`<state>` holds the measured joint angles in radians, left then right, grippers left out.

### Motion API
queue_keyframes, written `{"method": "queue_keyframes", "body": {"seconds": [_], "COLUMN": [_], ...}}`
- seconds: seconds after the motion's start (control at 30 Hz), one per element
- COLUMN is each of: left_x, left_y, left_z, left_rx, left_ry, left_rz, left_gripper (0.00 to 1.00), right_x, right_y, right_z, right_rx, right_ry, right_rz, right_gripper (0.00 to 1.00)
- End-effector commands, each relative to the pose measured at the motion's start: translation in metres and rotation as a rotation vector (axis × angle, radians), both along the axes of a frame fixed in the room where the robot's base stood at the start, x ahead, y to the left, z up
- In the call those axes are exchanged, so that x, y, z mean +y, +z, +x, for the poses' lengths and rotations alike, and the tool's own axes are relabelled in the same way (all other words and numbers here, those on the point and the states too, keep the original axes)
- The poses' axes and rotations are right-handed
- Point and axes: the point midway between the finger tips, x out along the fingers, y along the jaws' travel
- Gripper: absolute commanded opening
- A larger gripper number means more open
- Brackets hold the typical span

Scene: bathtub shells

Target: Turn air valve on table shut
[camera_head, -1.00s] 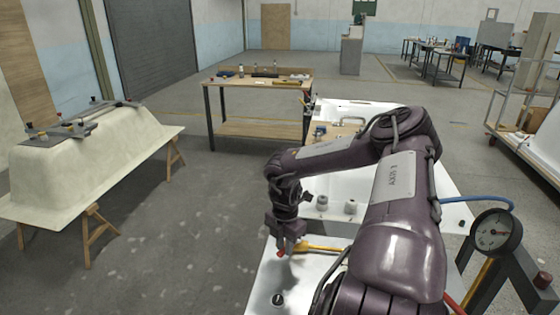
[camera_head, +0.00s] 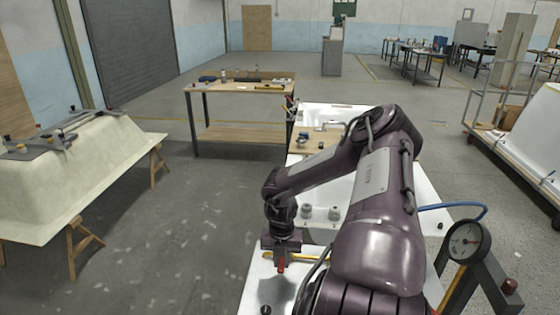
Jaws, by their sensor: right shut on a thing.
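My right arm reaches over the white table (camera_head: 262,283) from the lower right. Its gripper (camera_head: 281,255) points down near the table's left edge and is shut on a small red piece (camera_head: 281,267), which looks like the valve's handle. The fingers hide most of the valve, so I cannot make out its body or the handle's exact angle. A yellow bar-like piece (camera_head: 308,258) lies just right of the gripper, partly behind my arm. My left gripper is not in view.
Two grey round fittings (camera_head: 307,211) stand behind the gripper. A wooden workbench (camera_head: 240,88) stands farther back. A pale tub shell (camera_head: 70,180) rests on trestles at left, with open floor between.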

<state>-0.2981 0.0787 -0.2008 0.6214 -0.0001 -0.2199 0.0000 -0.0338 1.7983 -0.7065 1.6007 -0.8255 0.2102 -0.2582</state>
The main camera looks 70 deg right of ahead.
Motion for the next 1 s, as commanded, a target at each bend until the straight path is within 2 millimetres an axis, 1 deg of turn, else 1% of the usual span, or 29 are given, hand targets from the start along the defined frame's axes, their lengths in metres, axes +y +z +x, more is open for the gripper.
{"method": "queue_keyframes", "body": {"seconds": [0.03,0.37,0.4,0.53,0.57,0.83,0.93,1.0], "left_x": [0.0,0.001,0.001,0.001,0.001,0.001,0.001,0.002], "left_y": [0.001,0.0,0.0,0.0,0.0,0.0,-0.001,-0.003], "left_z": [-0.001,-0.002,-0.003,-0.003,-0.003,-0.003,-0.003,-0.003], "left_rx": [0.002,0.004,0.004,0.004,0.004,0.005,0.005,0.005], "left_ry": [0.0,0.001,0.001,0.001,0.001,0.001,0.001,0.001], "left_rz": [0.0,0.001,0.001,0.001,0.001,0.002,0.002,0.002], "left_gripper": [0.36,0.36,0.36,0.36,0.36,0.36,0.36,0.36], "right_x": [-0.004,-0.005,-0.005,-0.004,-0.003,-0.002,-0.003,-0.003], "right_y": [0.003,0.004,0.004,0.003,0.002,0.002,0.011,0.021], "right_z": [0.002,0.002,0.002,0.001,0.001,0.001,0.001,0.001], "right_rx": [-0.005,-0.006,-0.006,-0.004,-0.004,-0.002,-0.004,-0.004], "right_ry": [0.005,0.006,0.006,0.006,0.006,0.005,0.006,0.007], "right_rz": [-0.011,-0.013,-0.013,-0.009,-0.008,-0.006,-0.008,-0.009], "right_gripper": [0.0,0.0,0.22,0.39,0.4,0.4,0.4,0.4]}}
